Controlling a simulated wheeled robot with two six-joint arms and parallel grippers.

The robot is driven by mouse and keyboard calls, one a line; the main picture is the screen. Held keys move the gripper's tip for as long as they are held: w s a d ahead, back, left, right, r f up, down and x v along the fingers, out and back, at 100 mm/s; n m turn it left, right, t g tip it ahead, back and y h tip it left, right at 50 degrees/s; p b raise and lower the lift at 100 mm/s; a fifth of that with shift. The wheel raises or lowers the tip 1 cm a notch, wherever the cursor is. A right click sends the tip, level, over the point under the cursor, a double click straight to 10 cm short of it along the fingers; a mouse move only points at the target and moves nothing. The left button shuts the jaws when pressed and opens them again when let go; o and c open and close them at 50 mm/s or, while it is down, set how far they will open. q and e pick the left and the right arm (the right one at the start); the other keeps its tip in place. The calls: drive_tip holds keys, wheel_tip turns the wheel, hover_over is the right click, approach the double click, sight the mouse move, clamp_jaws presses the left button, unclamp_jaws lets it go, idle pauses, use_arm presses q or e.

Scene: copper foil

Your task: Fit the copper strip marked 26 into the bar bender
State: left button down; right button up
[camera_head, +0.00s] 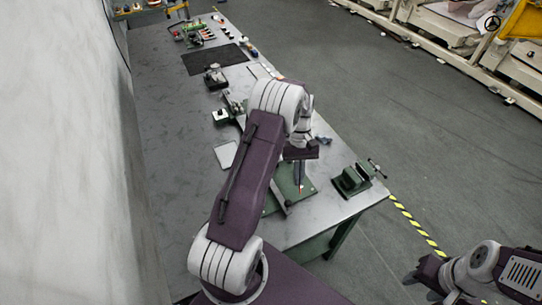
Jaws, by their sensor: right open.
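A green-based bench tool with a grey lever (308,189), which looks like the bar bender, stands near the table's close end, partly hidden by my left arm. My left gripper (299,180) points down over this tool; its fingers are too small and dark to tell whether they hold anything. A tiny reddish spot shows at its tip, but I cannot tell what it is. I cannot make out a copper strip or the mark 26 anywhere. My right gripper (416,272) is open and empty, off the table at the lower right.
A green vise (354,180) stands at the table's near right corner. The grey table (170,150) carries several small tools and a black mat (214,59) further back. A white wall runs along the left. Yellow-black tape (412,222) marks the open floor at right.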

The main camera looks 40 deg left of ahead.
use_arm(q)
drive_tip(key=s+a+r+n+t+h+p, duration=0.15)
drive_tip(key=a+n, duration=0.25)
drive_tip(key=a, duration=0.6)
drive_tip(key=f+b, duration=0.4)
drive_tip(key=shift+s+a+f, duration=0.2)
drive_tip(key=shift+f, duration=0.15)
drive_tip(key=shift+w+f, duration=0.1)
drive_tip(key=shift+f, duration=0.2)
use_arm(e)
drive_tip(key=shift+s+a+f, duration=0.15)
drive_tip(key=shift+f, duration=0.55)
use_arm(q)
drive_tip(key=shift+r+y, duration=0.1)
drive_tip(key=shift+y, duration=0.15)
use_arm(e)
drive_tip(key=shift+s, duration=0.1)
use_arm(q)
drive_tip(key=shift+d+f+b, duration=0.2)
drive_tip(key=shift+f+b, duration=0.1)
drive_tip(key=shift+f, duration=0.3)
use_arm(e)
drive_tip(key=shift+f, duration=0.2)
drive_tip(key=shift+r, duration=0.25)
use_arm(q)
drive_tip(key=shift+f, duration=0.25)
use_arm(e)
drive_tip(key=shift+f, duration=0.15)
